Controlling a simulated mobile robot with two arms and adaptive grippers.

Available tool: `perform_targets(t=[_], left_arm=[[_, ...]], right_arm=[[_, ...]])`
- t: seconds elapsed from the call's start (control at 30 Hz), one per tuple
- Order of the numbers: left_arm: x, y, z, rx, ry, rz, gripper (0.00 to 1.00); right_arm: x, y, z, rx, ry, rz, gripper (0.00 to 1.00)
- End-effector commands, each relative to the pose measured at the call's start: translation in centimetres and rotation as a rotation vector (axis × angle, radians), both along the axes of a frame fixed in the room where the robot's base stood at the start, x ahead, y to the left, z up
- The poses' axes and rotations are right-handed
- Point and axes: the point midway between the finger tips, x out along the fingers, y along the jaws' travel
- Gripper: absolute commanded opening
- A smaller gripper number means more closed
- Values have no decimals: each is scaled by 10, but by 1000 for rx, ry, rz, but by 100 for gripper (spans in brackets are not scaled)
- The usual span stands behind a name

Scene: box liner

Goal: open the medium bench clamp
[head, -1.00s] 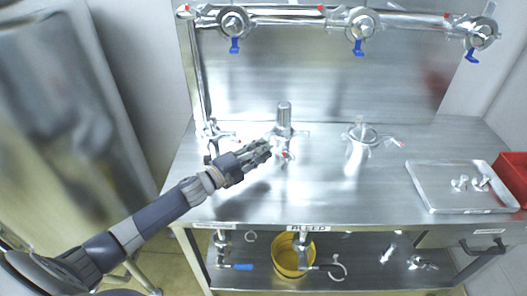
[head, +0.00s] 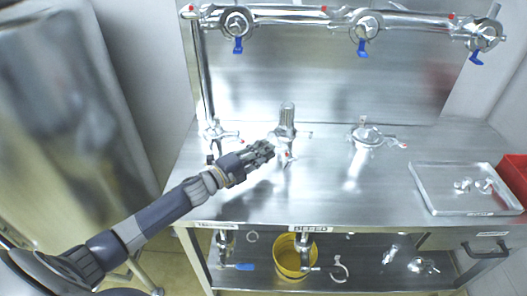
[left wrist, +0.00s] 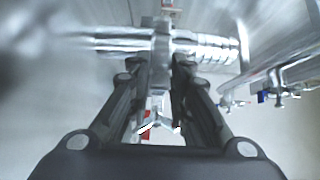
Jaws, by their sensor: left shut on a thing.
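Three metal clamp fittings stand on the steel bench: one at the left (head: 218,133), an upright cylindrical one in the middle (head: 287,116) and a low round one at the right (head: 367,135). I cannot tell by size which is called medium. My left gripper (head: 268,147) is at the middle fitting, against its lower left side where a small red-tipped part shows. In the left wrist view my left gripper (left wrist: 164,68) is shut on a shiny metal part of this clamp (left wrist: 161,45), with a blurred horizontal metal body beyond. The fingers partly hide the clamp. My right gripper is not in view.
A steel tray (head: 432,200) with small fittings lies at the bench's right, beside a red bin (head: 514,177). Pipes with blue-handled valves (head: 363,30) run along the back. A yellow bucket (head: 288,262) stands on the lower shelf. The bench front centre is clear.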

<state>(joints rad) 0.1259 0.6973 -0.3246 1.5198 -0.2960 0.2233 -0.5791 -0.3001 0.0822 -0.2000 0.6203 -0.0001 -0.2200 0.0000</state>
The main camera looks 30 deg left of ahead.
Motion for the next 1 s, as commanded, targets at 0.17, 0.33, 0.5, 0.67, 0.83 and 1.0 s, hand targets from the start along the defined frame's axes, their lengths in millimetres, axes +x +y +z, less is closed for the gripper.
perform_targets(t=[0.17, 0.33, 0.5, 0.67, 0.83, 1.0], left_arm=[[5, 12, 4, 6, -3, 25, 30], [3, 8, 3, 3, -3, 18, 37], [2, 6, 3, 2, -2, 14, 37], [-5, 8, 1, 1, 0, 13, 37], [-25, 17, 1, 3, 1, 13, 37], [-50, 28, 0, 2, 2, 15, 37]], right_arm=[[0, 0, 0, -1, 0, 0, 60], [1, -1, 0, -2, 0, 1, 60], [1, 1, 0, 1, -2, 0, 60], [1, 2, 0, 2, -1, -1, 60], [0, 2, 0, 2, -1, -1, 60], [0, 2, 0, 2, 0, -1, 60]])
